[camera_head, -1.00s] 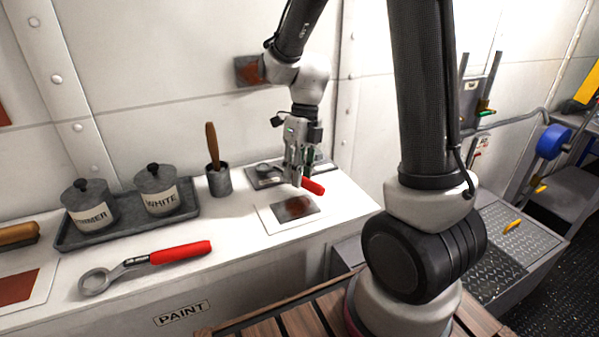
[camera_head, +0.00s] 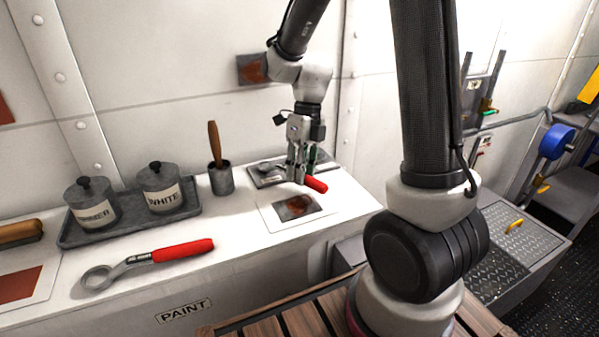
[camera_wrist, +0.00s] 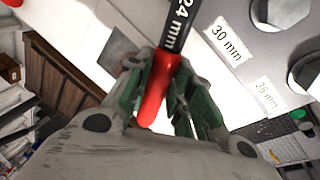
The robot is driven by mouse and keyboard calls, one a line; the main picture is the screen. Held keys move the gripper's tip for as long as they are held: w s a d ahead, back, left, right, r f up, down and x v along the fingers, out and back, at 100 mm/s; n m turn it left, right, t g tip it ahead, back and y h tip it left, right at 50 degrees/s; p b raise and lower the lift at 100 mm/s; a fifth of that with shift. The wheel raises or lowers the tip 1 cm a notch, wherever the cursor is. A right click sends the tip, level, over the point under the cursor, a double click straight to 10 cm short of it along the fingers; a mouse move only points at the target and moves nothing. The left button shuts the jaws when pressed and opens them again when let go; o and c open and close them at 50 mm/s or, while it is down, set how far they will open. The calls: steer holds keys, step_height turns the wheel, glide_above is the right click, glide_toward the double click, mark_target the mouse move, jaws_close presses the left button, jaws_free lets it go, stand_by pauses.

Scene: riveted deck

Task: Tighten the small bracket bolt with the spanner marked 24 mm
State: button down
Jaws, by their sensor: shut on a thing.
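My gripper (camera_head: 301,180) is shut on the red-handled spanner (camera_head: 316,185), low over the back right of the white bench. The wrist view shows its fingers (camera_wrist: 163,78) on both sides of the red grip (camera_wrist: 156,88). The dark shank above the grip reads "24 mm". The spanner's head is out of the wrist view and hidden in the head view. I cannot tell whether the spanner still touches the grey board (camera_head: 267,172). I cannot make out the small bracket bolt in either view.
Another red-handled spanner (camera_head: 182,251) lies at the bench's front left. A tray (camera_head: 130,226) with two lidded pots and a cup (camera_head: 221,181) holding a brush stand behind it. A card (camera_head: 272,222) lies before my gripper. "30 mm" (camera_wrist: 226,42) and "36 mm" (camera_wrist: 266,97) labels show near hexagonal shapes.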

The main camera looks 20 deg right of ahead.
steer(key=shift+w+r, duration=0.1)
stand_by(0.3)
steer(key=shift+r, duration=2.3)
steer(key=shift+s+a+r, duration=0.1)
steer(key=shift+a+r, duration=0.05)
steer(key=shift+r, duration=0.35)
steer(key=shift+s+a+r, duration=0.1)
steer(key=shift+r, duration=0.4)
step_height(320, 180, down, 5)
steer(key=shift+d+f, duration=0.1)
steer(key=shift+f, duration=0.05)
steer(key=w+d+n+h, duration=0.1)
steer(key=w+d+n, duration=0.2)
steer(key=w+d+n+g, duration=0.1)
steer(key=w+d+n, duration=0.2)
steer(key=n, duration=0.1)
steer(key=shift+h, duration=0.4)
steer(key=shift+w+d+n, duration=0.35)
steer(key=shift+w+n, duration=0.2)
steer(key=shift+n, duration=0.25)
steer(key=shift+f, duration=0.75)
